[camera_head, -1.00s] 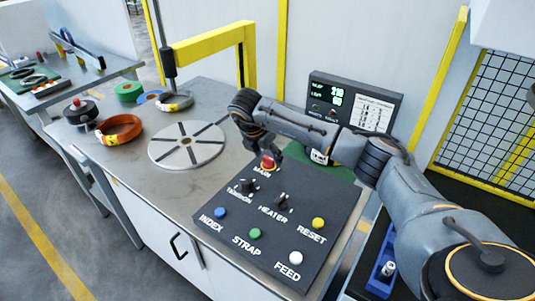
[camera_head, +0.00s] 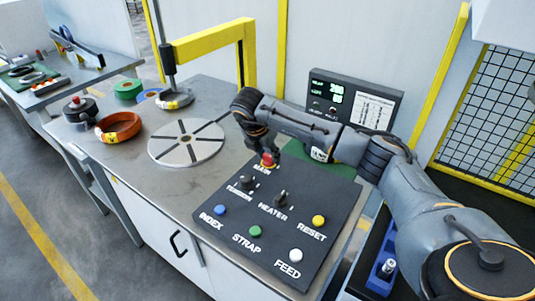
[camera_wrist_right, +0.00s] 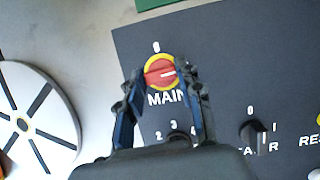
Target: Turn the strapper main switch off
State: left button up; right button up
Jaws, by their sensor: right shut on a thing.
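The main switch is a red knob on a yellow disc (camera_wrist_right: 160,71), above the word MAIN on the dark control panel (camera_head: 310,235). It also shows small in the head view (camera_head: 267,160). A white mark on the knob lies nearly level in the wrist view, and a 0 is printed above the disc. My right gripper (camera_wrist_right: 161,73) is shut on the knob, one finger on each side. In the head view my right gripper (camera_head: 264,149) reaches down over the knob, partly hidden by my wrist. My left gripper is not in view.
The panel also has tension (camera_head: 246,182) and heater (camera_head: 281,199) knobs, and blue, green, white and yellow buttons. A lit display (camera_head: 352,101) stands behind.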

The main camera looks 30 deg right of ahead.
jog(key=n+b, duration=0.2)
jog(key=n+t+y+b, duration=0.1)
jog(key=n, duration=0.1)
jog(key=shift+s+d+f+n+t+b, duration=0.1)
jog(key=shift+d+f+n+t+b, duration=0.05)
jog(key=shift+n+t+b, duration=0.2)
jog(key=n+b, duration=0.1)
jog(key=n, duration=0.1)
jog(key=n+t+y+b, duration=0.1)
jog(key=n, duration=0.1)
jog(key=shift+d+n+y+b, duration=0.1)
jog(key=shift+n+y+b, duration=0.15)
jog(key=shift+y+b, duration=0.05)
jog(key=n+y+b, duration=0.1)
jog(key=n, duration=0.2)
jog(key=shift+d+n, duration=0.1)
jog(key=shift+n, duration=0.2)
jog(key=shift+d+r+n+y, duration=0.15)
jog(key=shift+n+y, duration=0.95)
jog(key=shift+n, duration=1.2)
jog(key=shift+g, duration=0.25)
jog(key=o, duration=1.1)
jog(key=shift+o, duration=0.2)
